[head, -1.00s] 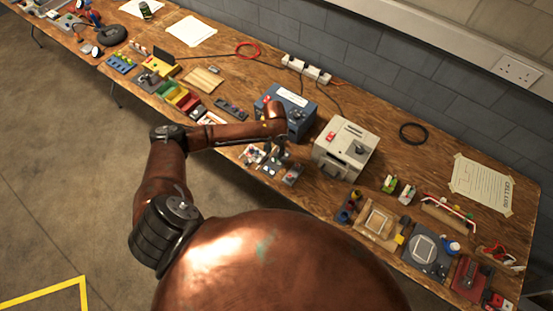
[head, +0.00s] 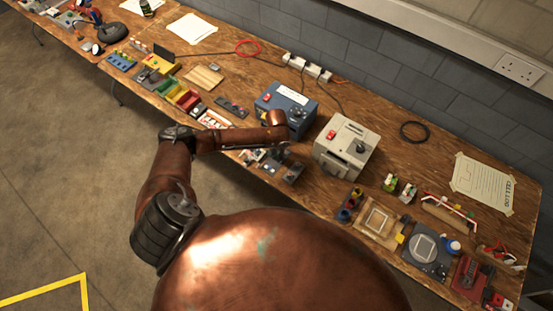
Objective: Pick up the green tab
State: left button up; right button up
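I cannot say for sure which piece is the green tab. A small green-and-white part (head: 390,182) stands on the table right of the beige box, and a green tray (head: 167,87) lies among coloured trays at the left. My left arm reaches across the table's front edge. My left gripper (head: 284,162) is small and dark, low over a cluster of dark, red and white parts in front of the blue box. Its fingers blend into those parts, so I cannot see whether they are open or hold anything. My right gripper is not in view.
A blue box (head: 286,109) and a beige box (head: 345,148) stand just beyond and right of my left gripper. A wooden frame (head: 376,222) and other fixtures fill the right end. Black cable runs to a white power strip (head: 307,67) by the wall.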

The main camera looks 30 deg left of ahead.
pick_arm(q)
jog(key=shift+c, duration=1.1)
